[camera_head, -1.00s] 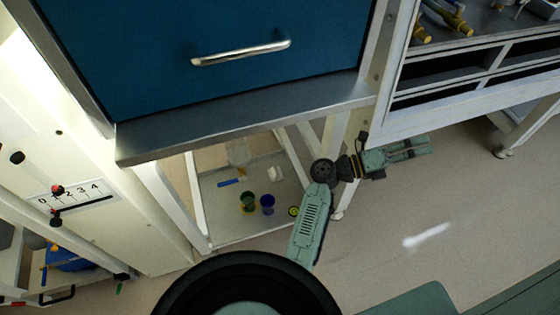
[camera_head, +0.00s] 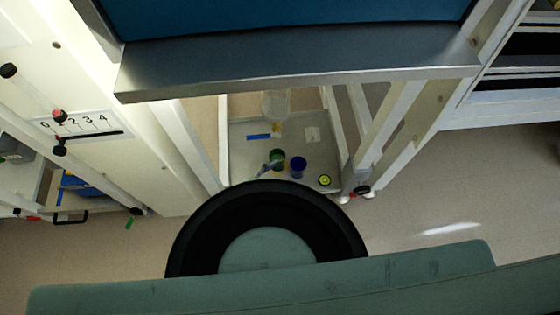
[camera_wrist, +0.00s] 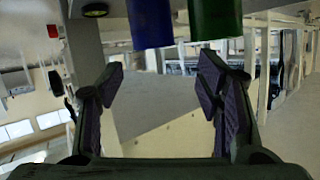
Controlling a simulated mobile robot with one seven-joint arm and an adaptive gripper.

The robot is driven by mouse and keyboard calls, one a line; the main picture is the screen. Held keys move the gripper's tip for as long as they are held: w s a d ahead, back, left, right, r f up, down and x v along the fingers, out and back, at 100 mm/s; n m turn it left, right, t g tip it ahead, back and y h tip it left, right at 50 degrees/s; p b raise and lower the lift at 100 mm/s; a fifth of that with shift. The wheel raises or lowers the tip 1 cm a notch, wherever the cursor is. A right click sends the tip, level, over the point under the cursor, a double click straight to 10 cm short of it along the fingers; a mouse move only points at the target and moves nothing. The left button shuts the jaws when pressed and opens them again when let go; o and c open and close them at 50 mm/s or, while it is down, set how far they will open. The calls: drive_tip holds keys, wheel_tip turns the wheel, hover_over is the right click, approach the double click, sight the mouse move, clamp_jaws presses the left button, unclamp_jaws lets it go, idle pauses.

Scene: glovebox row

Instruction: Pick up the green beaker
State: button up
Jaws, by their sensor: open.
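The green beaker (camera_head: 277,157) stands on the low shelf under the blue cabinet, just left of the blue beaker (camera_head: 298,168). In the wrist view, the green beaker (camera_wrist: 215,17) hangs from the top edge, above the right finger, partly cut off by the frame. The blue beaker (camera_wrist: 150,22) is left of it, above the gap between the fingers. My gripper (camera_wrist: 160,88) is open and empty, apart from both beakers. In the head view, a slim pale-green part beside the green beaker looks like my gripper's end; my own body hides most of the arm.
On the shelf (camera_head: 240,172) are a clear bottle (camera_head: 275,105) behind, a blue strip (camera_head: 258,136), a white square (camera_head: 312,134) and a yellow-green round item (camera_head: 324,180). White frame legs flank it. The metal ledge (camera_head: 300,72) overhangs above. Floor at right is clear.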

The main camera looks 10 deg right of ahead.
sight(277, 159)
drive_tip(key=w+a+f+n, duration=0.1)
drive_tip(key=a, duration=0.1)
drive_tip(key=w+a+n+y, duration=0.1)
drive_tip(key=a, duration=0.1)
drive_tip(key=w+a+f+n+y, duration=0.1)
drive_tip(key=a, duration=0.1)
drive_tip(key=shift+f+t+b, duration=0.35)
drive_tip(key=shift+t+b, duration=0.05)
drive_tip(key=x, duration=0.3)
drive_tip(key=shift+w+d+f, duration=0.1)
drive_tip(key=shift+w+d, duration=0.15)
drive_tip(key=shift+d, duration=0.05)
drive_tip(key=shift+x, duration=3.15)
drive_tip(key=shift+s+d, duration=0.1)
drive_tip(key=c, duration=0.8)
drive_tip(key=shift+c, duration=0.2)
